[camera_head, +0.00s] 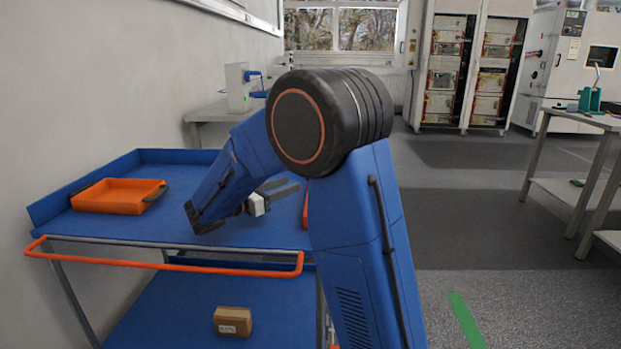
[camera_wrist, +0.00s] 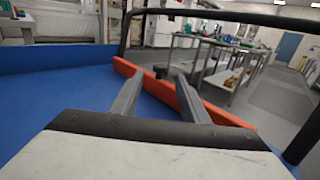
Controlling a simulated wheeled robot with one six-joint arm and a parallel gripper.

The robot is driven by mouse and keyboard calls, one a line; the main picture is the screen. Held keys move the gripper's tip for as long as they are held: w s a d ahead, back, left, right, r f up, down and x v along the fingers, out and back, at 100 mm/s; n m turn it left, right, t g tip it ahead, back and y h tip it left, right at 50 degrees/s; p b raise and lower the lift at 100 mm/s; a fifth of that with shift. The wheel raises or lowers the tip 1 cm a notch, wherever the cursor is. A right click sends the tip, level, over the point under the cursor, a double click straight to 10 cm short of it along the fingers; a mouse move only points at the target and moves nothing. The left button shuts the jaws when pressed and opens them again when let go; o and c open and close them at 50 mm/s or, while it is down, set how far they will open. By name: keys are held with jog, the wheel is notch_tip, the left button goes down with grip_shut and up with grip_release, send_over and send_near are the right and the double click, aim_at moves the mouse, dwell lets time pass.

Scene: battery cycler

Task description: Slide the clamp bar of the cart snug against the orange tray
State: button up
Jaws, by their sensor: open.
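The orange tray (camera_head: 119,196) lies at the left of the blue cart top, with dark handles at its ends. The clamp bar seems to be the long orange bar (camera_wrist: 188,98) along the right side of the cart top in the wrist view. In the head view only a sliver (camera_head: 305,211) shows beside my arm, which hides the rest. My gripper (camera_head: 283,189) is above the right part of the cart top, well right of the tray. In the wrist view its fingers (camera_wrist: 160,75) are apart, in front of the bar. I cannot tell whether they touch it.
The cart (camera_head: 235,233) has a raised blue rim at the back and left and an orange front rail (camera_head: 180,266). A cardboard box (camera_head: 232,321) sits on its lower shelf. A wall stands close on the left. Open floor lies to the right, before a workbench (camera_head: 575,120).

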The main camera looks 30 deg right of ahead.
jog(key=d, duration=0.3)
jog(key=w+d, duration=0.1)
jog(key=d, duration=0.2)
jog(key=w+d, duration=0.1)
jog(key=d, duration=0.3)
grip_shut()
